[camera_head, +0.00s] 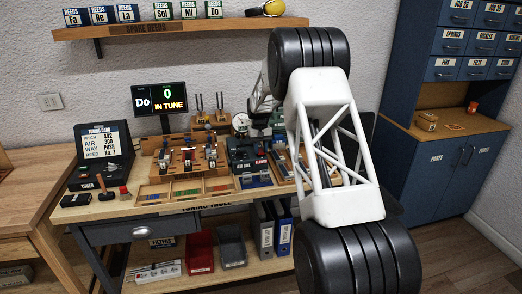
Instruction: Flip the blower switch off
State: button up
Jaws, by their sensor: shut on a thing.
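My gripper (257,128) is small and dark, just behind and above this unit, at the end of my white forearm. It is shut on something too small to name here. My arm's large elbow and white link hide part of the table's right side. I cannot tell whether my gripper touches the unit.
A wooden stand (186,155) is left of the unit. A shelf (180,27) hangs above; blue cabinets (440,170) stand right.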

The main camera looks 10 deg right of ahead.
aim_at(260, 150)
dwell(0.4)
jog(key=o, duration=0.9)
jog(key=shift+v, duration=3.9)
jog(key=shift+w, duration=0.15)
